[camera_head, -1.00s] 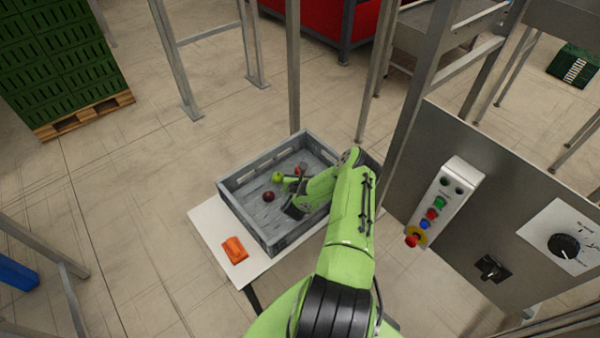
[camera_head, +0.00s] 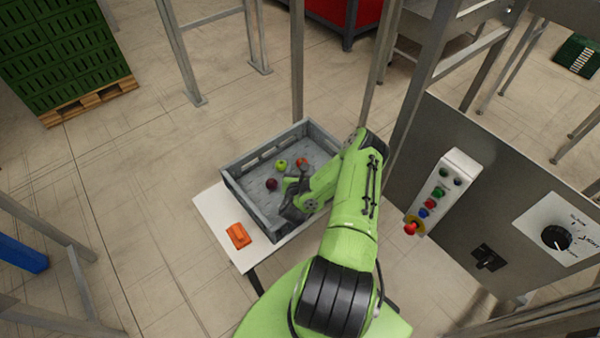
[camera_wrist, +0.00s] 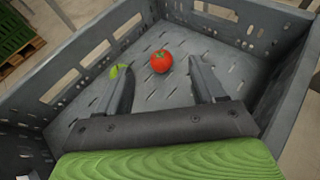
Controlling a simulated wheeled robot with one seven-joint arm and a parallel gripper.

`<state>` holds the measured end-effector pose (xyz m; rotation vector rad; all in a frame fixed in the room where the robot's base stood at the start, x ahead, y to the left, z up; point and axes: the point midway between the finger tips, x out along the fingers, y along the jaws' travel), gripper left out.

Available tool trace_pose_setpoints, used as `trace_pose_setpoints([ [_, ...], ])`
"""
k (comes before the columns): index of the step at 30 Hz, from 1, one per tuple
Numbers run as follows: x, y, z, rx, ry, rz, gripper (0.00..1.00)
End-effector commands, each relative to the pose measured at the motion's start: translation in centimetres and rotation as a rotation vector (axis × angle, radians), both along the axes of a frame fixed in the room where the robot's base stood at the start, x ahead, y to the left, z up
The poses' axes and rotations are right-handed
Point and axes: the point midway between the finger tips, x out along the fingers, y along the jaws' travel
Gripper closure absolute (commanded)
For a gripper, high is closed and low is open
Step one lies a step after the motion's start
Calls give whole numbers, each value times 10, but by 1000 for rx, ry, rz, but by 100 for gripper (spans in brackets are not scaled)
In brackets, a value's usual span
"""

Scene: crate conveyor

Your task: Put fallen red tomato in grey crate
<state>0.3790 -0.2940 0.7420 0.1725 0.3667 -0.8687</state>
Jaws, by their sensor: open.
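The grey crate (camera_head: 247,208) stands on a small white table, and its inside also shows in the wrist view (camera_wrist: 100,42). The red tomato (camera_wrist: 161,61) lies on the crate floor, and shows in the head view (camera_head: 302,162) beside a green fruit (camera_head: 281,164). My gripper (camera_wrist: 163,80) is open, its two fingers apart inside the crate outline. The tomato is seen between and beyond the fingertips, not held. In the head view my wrist hides part of the crate's right side and the fingers are hard to make out.
A dark red fruit (camera_head: 271,184) lies in the crate. An orange object (camera_head: 238,235) lies on the white table (camera_head: 213,213) left of the crate. A metal post (camera_head: 297,60) stands behind it. A control panel (camera_head: 480,200) with buttons is at right.

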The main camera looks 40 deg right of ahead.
Motion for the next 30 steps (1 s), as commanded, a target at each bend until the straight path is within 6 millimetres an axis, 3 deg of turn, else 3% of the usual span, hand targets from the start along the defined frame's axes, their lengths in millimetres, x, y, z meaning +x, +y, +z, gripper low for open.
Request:
trace_pose_setpoints([
  [3, -13, 18, 9, 1, 2, 4, 31],
  [7, -20, 25, 14, -2, 2, 3, 31],
  [11, -3, 29, 30, -59, 63, 114, 31],
  [16, 54, 58, 88, -320, 332, 550, 31],
  [21, 85, 110, 158, -694, 646, 1000, 31],
  [26, 78, 162, 227, -1085, 921, 1360, 31],
  [30, 46, 205, 285, -1426, 1127, 1623, 31],
])
